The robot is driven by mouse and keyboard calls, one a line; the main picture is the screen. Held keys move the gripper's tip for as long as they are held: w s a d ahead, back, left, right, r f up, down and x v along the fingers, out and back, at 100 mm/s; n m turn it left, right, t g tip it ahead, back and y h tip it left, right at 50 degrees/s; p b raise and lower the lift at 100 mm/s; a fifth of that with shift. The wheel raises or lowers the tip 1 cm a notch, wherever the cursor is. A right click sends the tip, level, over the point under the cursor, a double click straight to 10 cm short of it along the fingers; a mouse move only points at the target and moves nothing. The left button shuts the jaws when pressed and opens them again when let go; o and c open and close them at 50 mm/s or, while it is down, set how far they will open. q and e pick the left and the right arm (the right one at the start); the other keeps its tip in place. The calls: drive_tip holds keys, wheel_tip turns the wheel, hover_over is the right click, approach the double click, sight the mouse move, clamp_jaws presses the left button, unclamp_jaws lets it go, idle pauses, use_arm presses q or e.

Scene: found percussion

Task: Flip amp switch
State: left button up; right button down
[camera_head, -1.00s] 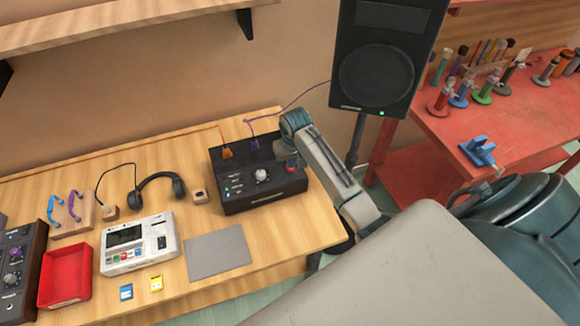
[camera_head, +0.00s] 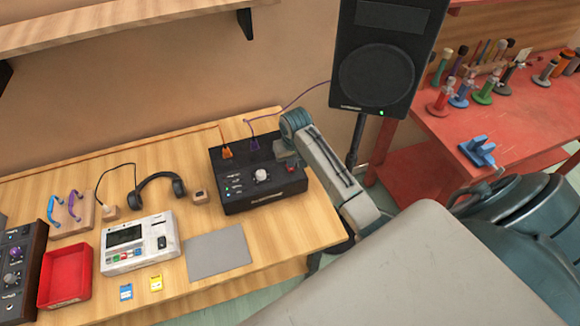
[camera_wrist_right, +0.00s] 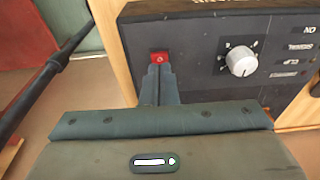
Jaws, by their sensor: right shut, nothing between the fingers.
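The amp (camera_head: 262,192) is a black box with a white knob (camera_head: 261,175) on its top panel, at the back right of the wooden table. Its red switch (camera_wrist_right: 159,57) shows in the right wrist view, left of the knob. My right gripper (camera_head: 288,160) is over the right side of the amp. In the right wrist view its shut, empty fingers (camera_wrist_right: 160,78) are right at the red switch, and their tips hide its lower part. I cannot tell whether they touch it. My left gripper is not in view.
An orange plug (camera_head: 226,152) and a purple plug (camera_head: 254,145) stand at the amp's back. Headphones (camera_head: 160,183), a white device (camera_head: 140,243), a grey mat (camera_head: 217,252) and a red tray (camera_head: 66,275) lie to the left. A black speaker (camera_head: 385,60) stands behind.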

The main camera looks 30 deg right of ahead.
sight(291, 170)
drive_tip(key=shift+f, duration=0.8)
drive_tip(key=shift+r, duration=0.1)
wheel_tip(291, 170, up, 2)
drive_tip(key=shift+p, duration=0.5)
drive_tip(key=shift+r, duration=2.4)
